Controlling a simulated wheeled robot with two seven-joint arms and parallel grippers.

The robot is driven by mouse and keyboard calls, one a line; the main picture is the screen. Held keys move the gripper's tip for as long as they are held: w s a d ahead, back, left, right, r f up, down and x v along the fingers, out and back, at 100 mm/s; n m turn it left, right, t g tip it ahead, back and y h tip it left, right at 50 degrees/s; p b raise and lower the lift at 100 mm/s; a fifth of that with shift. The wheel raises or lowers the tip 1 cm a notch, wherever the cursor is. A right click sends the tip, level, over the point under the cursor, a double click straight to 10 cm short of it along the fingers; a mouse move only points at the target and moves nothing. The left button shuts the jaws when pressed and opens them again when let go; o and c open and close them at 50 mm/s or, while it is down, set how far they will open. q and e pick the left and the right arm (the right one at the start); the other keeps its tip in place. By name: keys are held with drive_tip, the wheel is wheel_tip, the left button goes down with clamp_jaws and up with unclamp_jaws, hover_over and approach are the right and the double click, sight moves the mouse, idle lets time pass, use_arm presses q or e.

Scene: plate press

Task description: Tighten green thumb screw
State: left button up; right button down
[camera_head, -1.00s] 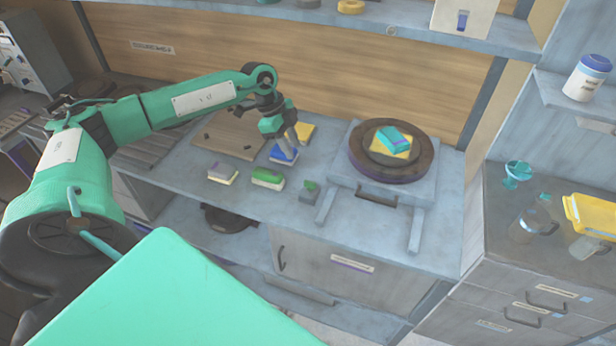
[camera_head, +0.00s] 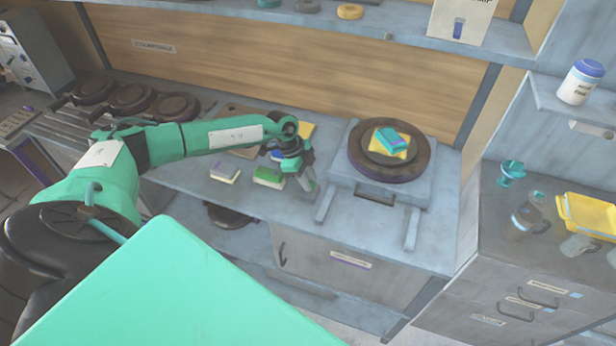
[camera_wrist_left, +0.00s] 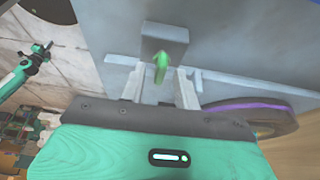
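The green thumb screw (camera_wrist_left: 160,68) stands out from a small grey block (camera_wrist_left: 166,38) in the left wrist view. My left gripper (camera_wrist_left: 160,86) is open, one pale finger on each side of the screw, with gaps between fingers and screw. In the head view my left gripper (camera_head: 308,183) is down at the worktop, left of the plate press (camera_head: 385,186), and hides the screw and most of its block. A teal arm, which seems to be my right one, ends in a small dark gripper (camera_wrist_left: 40,52) at the wrist view's left; its fingers are too small to read.
A round dark plate (camera_head: 422,165) on the press bears a yellow and a teal piece. A green-topped block (camera_head: 268,176) and a white-topped block (camera_head: 225,173) lie left of my gripper. The worktop's front edge is close by.

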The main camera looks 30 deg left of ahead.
use_arm(q)
clamp_jaws()
